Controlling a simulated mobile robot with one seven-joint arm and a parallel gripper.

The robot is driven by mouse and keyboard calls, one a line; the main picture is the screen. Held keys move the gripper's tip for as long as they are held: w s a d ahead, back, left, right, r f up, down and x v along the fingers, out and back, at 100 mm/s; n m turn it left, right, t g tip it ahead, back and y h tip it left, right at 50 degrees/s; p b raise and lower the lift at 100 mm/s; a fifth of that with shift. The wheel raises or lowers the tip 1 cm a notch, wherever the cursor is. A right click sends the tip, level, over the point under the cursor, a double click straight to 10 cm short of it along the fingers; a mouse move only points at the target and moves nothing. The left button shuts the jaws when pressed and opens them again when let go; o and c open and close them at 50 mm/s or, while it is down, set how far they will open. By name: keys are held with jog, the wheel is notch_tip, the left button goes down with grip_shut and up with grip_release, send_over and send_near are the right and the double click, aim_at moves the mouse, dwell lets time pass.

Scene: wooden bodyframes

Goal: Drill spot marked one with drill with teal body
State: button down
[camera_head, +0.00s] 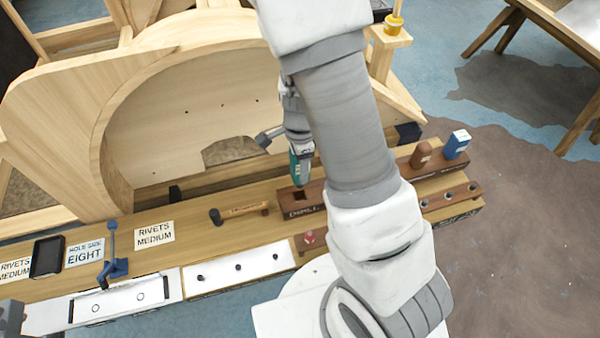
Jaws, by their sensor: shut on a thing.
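The drill with the teal body (301,167) is upright just above the wooden drill rack (312,206), over or beside an open square slot. My gripper (296,134) is shut on the drill's upper part. My forearm hides much of the gripper and the right side of the rack. A spot marked one cannot be made out in this view. White plates with dark holes or circles, one on the left (121,301) and one in the middle (239,268), lie along the bench's front edge.
A hammer (238,212), a blue clamp-like tool (116,267), a black tray (47,257) and label cards (154,234) lie on the bench. A brown block (421,155) and a blue block (456,144) stand at the right. A curved wooden frame (75,125) rises behind.

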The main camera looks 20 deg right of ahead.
jog(key=shift+r+p, duration=3)
jog(key=shift+r, duration=0.55)
